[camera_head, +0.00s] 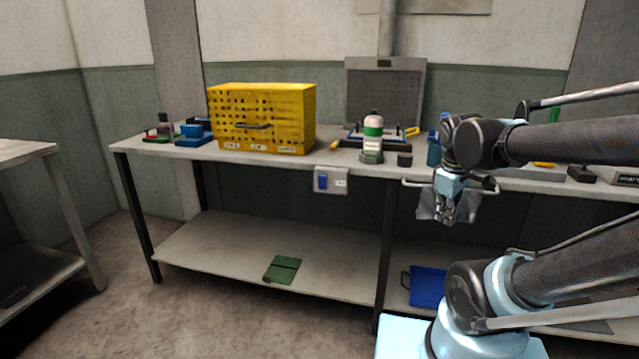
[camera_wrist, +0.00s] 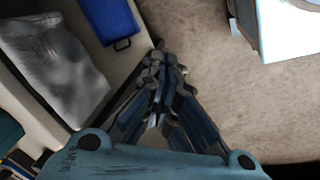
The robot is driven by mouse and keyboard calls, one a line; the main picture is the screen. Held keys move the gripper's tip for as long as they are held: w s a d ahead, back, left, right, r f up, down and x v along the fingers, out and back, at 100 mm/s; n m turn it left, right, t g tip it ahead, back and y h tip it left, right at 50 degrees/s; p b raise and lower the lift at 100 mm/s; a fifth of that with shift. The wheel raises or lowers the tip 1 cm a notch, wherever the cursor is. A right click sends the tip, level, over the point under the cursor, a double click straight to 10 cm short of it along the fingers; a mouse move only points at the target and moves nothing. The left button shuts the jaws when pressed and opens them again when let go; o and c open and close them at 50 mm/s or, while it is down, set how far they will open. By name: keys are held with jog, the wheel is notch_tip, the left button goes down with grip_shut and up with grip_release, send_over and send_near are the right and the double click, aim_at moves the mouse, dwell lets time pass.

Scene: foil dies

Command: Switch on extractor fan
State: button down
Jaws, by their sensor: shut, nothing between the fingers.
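The extractor fan (camera_head: 384,95) appears as a grey box with a dark mesh face, standing upright at the back of the workbench, with a duct rising from its top. A small pale switch box (camera_head: 341,183) with a blue rocker (camera_head: 323,181) is fixed to the bench's front edge, below the yellow cabinet's right side. Whether the rocker is on or off cannot be told. My gripper (camera_head: 444,216) is shut and empty, pointing down in front of the bench edge, to the right of the switch box and apart from it. In the wrist view my gripper (camera_wrist: 165,62) shows its fingers together.
A yellow perforated cabinet (camera_head: 262,118) and a green-and-white bottle (camera_head: 372,138) stand on the bench (camera_head: 180,150). A grey cloth (camera_head: 428,203) hangs from a front rail behind my gripper. A blue tray (camera_head: 428,287) lies on the lower shelf. Space before the switch box looks clear.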

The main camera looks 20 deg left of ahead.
aim_at(319, 180)
jog(key=w+a+r+n+t, duration=0.1)
jog(key=w+a+r+n, duration=0.25)
jog(key=a+n, duration=0.45)
jog(key=w+a+r+n, duration=0.3)
jog(key=w+a+n, duration=0.25)
jog(key=a, duration=0.55)
jog(key=s+a+n+t, duration=0.1)
jog(key=s+a+n, duration=0.1)
jog(key=a+n, duration=0.9)
jog(key=a, duration=0.9)
jog(key=shift+r+n+t+y, duration=0.2)
jog(key=shift+n+t+y, duration=0.1)
jog(key=shift+n, duration=0.05)
jog(key=shift+f, duration=0.1)
jog(key=shift+w+f, duration=3.95)
jog(key=shift+w, duration=0.2)
